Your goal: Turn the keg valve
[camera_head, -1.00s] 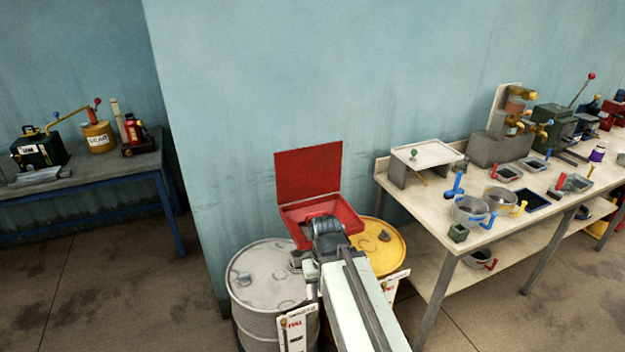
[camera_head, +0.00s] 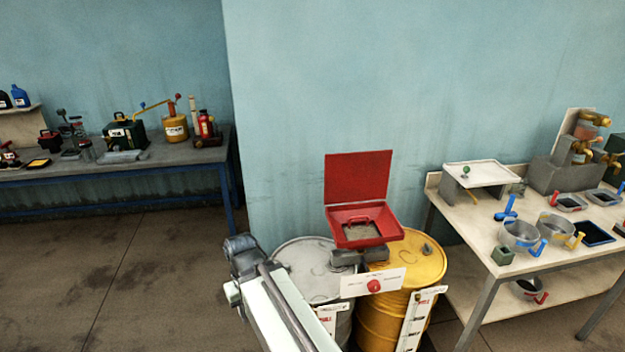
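A yellow labelled can (camera_head: 175,130), keg-like, stands on the left bench. A bent bar runs over it, with a blue knob at its left end and a red knob near its top. I cannot tell whether this is the keg valve. Brass taps (camera_head: 580,150) sit on a grey block on the right bench. A red round knob (camera_head: 374,286) is on a white plate below the red box. My gripper (camera_head: 238,250) is seen from behind beside the grey drum, far from the can. Its fingers are hidden, and I see nothing held.
A red box (camera_head: 365,224) with a raised lid stands over a grey drum (camera_head: 312,262) and a yellow drum (camera_head: 412,262). The right bench (camera_head: 492,228) holds pans and a white stand. Floor (camera_head: 150,275) is clear in front of the left bench (camera_head: 130,172).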

